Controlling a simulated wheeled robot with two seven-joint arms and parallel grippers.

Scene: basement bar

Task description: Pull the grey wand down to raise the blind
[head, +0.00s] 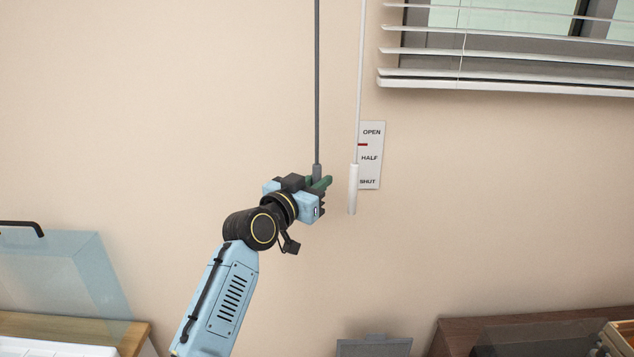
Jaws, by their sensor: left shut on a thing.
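The grey wand (317,95) hangs straight down in front of the wall, with a thicker grey end at the bottom. My left gripper (320,185) is shut on that lower end, and its fingers hide part of it. A white wand (354,188) hangs just to the right, apart from the gripper. The white slatted blind (500,75) is at the upper right, its bottom rail above the gripper's height. A label plate (371,176) behind the white wand reads OPEN, HALF and SHUT, with a red mark between OPEN and HALF. My right gripper is not in view.
A clear bluish cover (75,265) with a black handle stands at the lower left above a wooden surface (75,325). A dark brown surface (455,335) is at the lower right, with a grey object (374,347) beside it.

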